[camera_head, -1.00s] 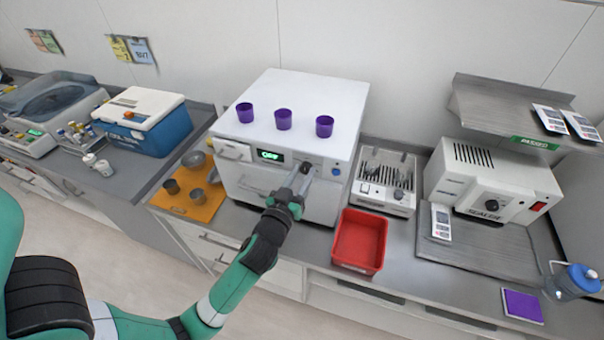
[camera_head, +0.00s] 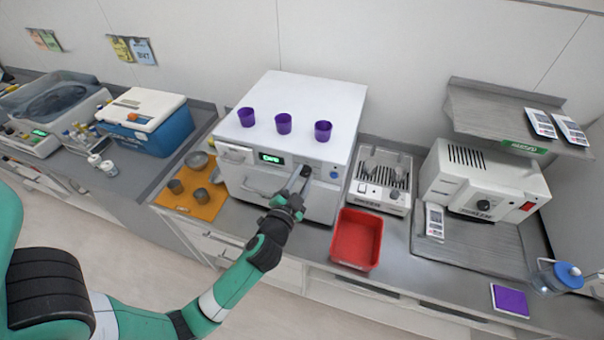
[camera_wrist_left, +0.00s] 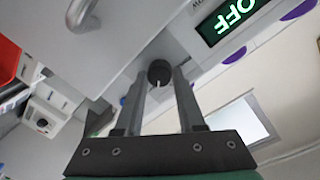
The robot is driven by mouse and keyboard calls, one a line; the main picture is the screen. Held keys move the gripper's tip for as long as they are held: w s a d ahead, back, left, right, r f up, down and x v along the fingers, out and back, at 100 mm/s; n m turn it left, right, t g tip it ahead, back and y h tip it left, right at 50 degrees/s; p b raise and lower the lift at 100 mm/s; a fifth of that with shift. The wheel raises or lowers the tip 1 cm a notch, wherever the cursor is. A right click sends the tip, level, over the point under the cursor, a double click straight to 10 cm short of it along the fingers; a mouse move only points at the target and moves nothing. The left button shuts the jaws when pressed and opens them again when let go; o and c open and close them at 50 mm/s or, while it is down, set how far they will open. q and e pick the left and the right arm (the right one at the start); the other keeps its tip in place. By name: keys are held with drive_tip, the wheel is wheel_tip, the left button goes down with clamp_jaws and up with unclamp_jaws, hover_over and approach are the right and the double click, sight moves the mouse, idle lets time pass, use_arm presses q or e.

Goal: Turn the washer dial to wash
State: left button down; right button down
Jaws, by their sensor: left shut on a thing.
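The washer (camera_head: 310,100) is a white box on the counter with a front panel and a lit green display (camera_head: 271,158). In the left wrist view the display (camera_wrist_left: 233,15) reads "OFF". The black round dial (camera_head: 305,171) is right of the display on the panel. It also shows in the left wrist view (camera_wrist_left: 159,73), with a small white mark on it. My left gripper (camera_head: 301,178) is shut on the dial, one finger on each side, as the left wrist view also shows (camera_wrist_left: 160,78). My right gripper is out of view.
Several purple cups, such as this one (camera_head: 283,123), stand on the washer. A red bin (camera_head: 357,240) stands at its front right. An orange mat (camera_head: 206,210) with metal cups lies to its left. A grey instrument unit (camera_head: 380,180) and a white sealer (camera_head: 480,180) stand to the right.

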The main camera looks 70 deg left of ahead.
use_arm(q)
drive_tip(key=shift+m+p, duration=0.35)
drive_tip(key=shift+m, duration=0.65)
drive_tip(key=c, duration=0.5)
unclamp_jaws()
drive_tip(key=shift+d, duration=0.1)
drive_tip(key=b+v, duration=0.1)
drive_tip(key=v, duration=1)
drive_tip(key=shift+s+d+b, duration=0.15)
drive_tip(key=shift+s+b, duration=0.05)
drive_tip(key=shift+b, duration=0.1)
